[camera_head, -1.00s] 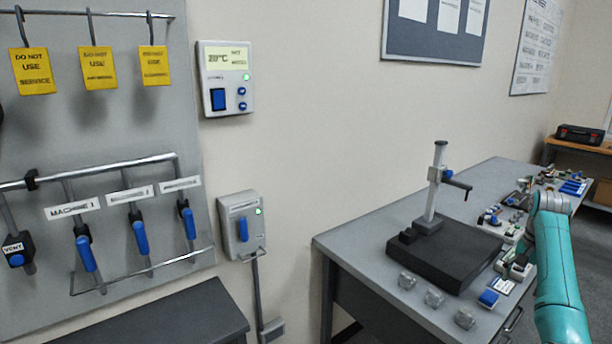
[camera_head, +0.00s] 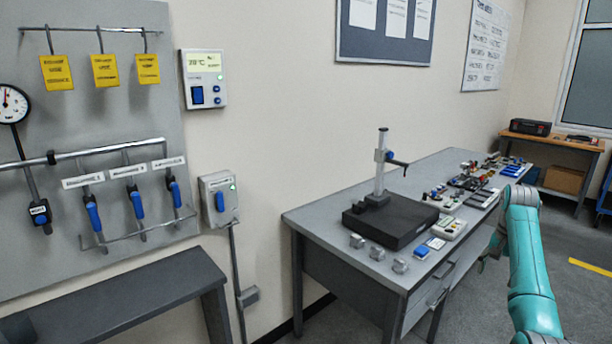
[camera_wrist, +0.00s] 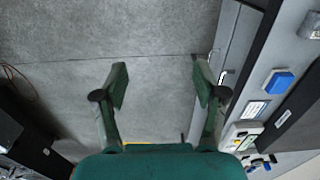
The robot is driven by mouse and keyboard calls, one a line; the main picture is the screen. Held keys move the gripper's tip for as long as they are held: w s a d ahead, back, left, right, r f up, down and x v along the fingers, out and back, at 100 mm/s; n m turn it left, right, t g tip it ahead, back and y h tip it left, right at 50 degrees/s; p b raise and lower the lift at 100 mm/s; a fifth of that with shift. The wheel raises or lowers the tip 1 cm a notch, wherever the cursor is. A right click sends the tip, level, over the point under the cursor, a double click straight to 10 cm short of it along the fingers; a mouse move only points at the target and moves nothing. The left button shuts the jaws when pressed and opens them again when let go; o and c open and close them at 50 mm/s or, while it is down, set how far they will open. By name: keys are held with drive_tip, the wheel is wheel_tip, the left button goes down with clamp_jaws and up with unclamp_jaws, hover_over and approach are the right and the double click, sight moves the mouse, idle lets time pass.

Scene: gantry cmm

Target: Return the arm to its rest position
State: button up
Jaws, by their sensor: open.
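My teal arm (camera_head: 530,265) shows at the right of the head view, bent with its elbow up and its forearm hanging down. My gripper (camera_wrist: 160,88) is open in the wrist view, with its two fingers wide apart and nothing between them. It points down over bare grey floor, just beside the bench's drawer front. In the head view the gripper is small and partly hidden by the arm at the bench's front edge.
The grey bench (camera_head: 315,222) carries a black plate with a stand (camera_head: 390,220), several metal blocks and small tools. A lever panel (camera_head: 120,120) and a wall switch box (camera_head: 219,199) are at left. A low dark table (camera_head: 120,290) stands below the panel. Floor at right is clear.

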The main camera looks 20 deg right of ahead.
drive_tip(key=a+f+n+t+h, duration=0.1)
drive_tip(key=a+f+n+t, duration=0.1)
drive_tip(key=a+f, duration=0.9)
drive_tip(key=a+f+n+t+h, duration=0.1)
drive_tip(key=a+f, duration=0.4)
drive_tip(key=f, duration=1.2)
drive_tip(key=s+a+f+n+t, duration=0.2)
drive_tip(key=s+a+f, duration=0.4)
drive_tip(key=a, duration=0.3)
drive_tip(key=s+a+f+n+t, duration=0.1)
drive_tip(key=s+a+f+n, duration=0.1)
drive_tip(key=s+a+f, duration=0.5)
drive_tip(key=s+a+r+n+t, duration=0.2)
drive_tip(key=s+a+r, duration=0.2)
drive_tip(key=s+a, duration=0.45)
drive_tip(key=s+a+r+n+t, duration=0.1)
drive_tip(key=s+a+r+t, duration=0.2)
drive_tip(key=s+a+r, duration=0.5)
drive_tip(key=s+a+r+n+t+y, duration=0.2)
drive_tip(key=s+a+r+n+t, duration=0.1)
drive_tip(key=s+r, duration=1.3)
wheel_tip(320, 180, up, 3)
drive_tip(key=shift+s+a+f+t, duration=0.25)
drive_tip(key=shift+a+t, duration=0.15)
drive_tip(key=shift+a, duration=0.15)
